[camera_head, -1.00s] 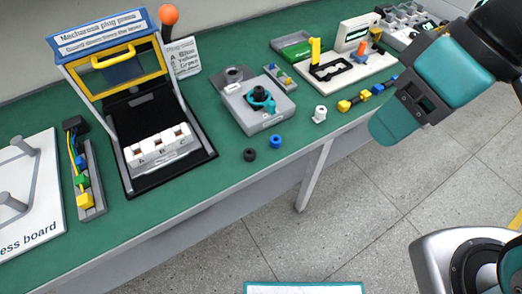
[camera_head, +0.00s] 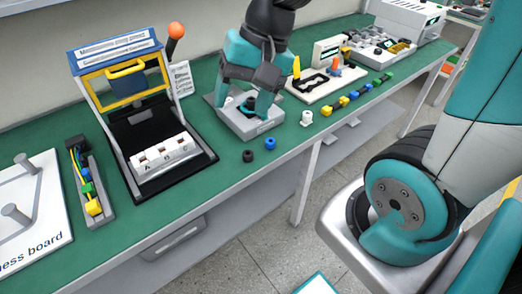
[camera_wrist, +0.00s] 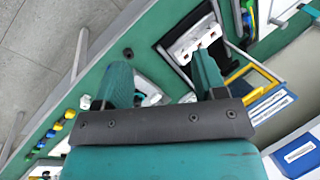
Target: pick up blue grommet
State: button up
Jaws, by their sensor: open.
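The blue grommet (camera_head: 270,142) is a small ring lying on the green bench near its front edge, in front of the grey fixture block (camera_head: 243,127). A black grommet (camera_head: 247,156) lies just to its left; it also shows in the wrist view (camera_wrist: 128,52). My gripper (camera_head: 245,98) is open and empty above the fixture block, behind the blue grommet and apart from it. In the wrist view my gripper (camera_wrist: 162,72) has its two teal fingers spread wide. I cannot make out the blue grommet there; the finger on the left may hide it.
The plug press (camera_head: 140,110) with its white socket block stands to the left. A white peg (camera_head: 306,118) and coloured connectors (camera_head: 340,103) lie to the right. A white board (camera_head: 345,75) stands behind them. The bench's front edge is close to the grommets.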

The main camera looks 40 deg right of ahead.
jog(key=w+d+f+m+b, duration=0.2)
jog(key=w+d+f+m, duration=0.4)
jog(key=d+m, duration=0.4)
jog(key=m+t+b, duration=0.2)
jog(key=m, duration=1)
send_near(270, 140)
jog(key=f, duration=0.2)
jog(key=w+a+f+h, duration=0.1)
jog(key=shift+f, duration=0.1)
jog(key=shift+a+x, duration=0.2)
jog(key=shift+x, duration=1.25)
jog(key=shift+a+x, duration=0.25)
jog(key=shift+x, duration=1.2)
jog(key=shift+s, duration=0.1)
jog(key=c, duration=1)
